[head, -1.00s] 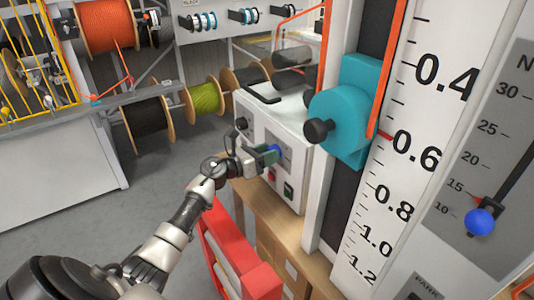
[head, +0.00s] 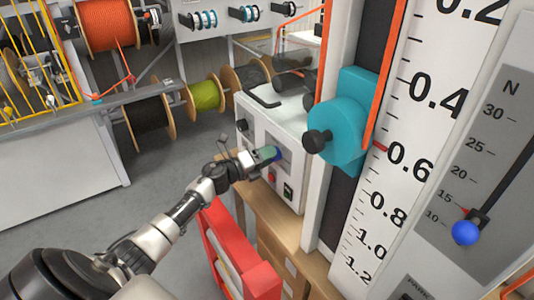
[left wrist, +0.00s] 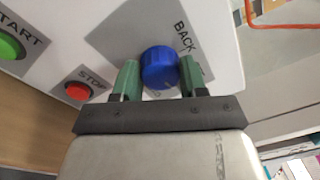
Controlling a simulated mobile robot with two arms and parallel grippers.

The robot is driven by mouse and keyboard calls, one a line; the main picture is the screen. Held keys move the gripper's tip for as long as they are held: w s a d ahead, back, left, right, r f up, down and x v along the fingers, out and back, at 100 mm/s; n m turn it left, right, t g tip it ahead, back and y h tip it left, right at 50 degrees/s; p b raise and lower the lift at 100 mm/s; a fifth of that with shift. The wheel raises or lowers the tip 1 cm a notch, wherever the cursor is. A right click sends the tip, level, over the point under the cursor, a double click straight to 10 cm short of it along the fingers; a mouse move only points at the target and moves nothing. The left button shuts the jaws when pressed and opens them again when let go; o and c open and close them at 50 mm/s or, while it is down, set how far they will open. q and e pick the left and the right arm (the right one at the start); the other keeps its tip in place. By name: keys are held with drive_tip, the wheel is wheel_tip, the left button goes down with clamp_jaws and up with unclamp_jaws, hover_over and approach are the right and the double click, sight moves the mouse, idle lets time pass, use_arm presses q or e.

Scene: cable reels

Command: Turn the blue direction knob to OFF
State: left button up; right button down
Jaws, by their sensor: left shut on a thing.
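The blue direction knob (left wrist: 160,68) sits on a grey plate on the face of a white control box (head: 247,122). In the left wrist view, the word BACK shows beside it on the right; other lettering is mostly hidden by my fingers. My left gripper (left wrist: 160,76) has its green fingers on either side of the knob and is shut on it. In the head view, my left gripper (head: 268,154) reaches the box's front from the left, hiding most of the knob. Which mark the knob points to cannot be told. My right gripper is out of view.
A green START button (left wrist: 10,46) and red STOP button (left wrist: 78,91) are near the knob. A teal clamp block (head: 340,135) on a post and a large scale (head: 395,170) stand to the right. A red frame (head: 240,265) stands below my left arm.

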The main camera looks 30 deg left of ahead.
use_arm(q)
drive_tip(key=n+p, duration=0.2)
drive_tip(key=n, duration=0.4)
drive_tip(key=shift+f+n+y, duration=0.1)
drive_tip(key=shift+n+y, duration=0.2)
drive_tip(key=shift+n, duration=0.1)
idle(0.3)
drive_tip(key=o, duration=0.9)
drive_tip(key=shift+b+v, duration=1.1)
drive_tip(key=shift+v, duration=4.35)
drive_tip(key=shift+f, duration=0.2)
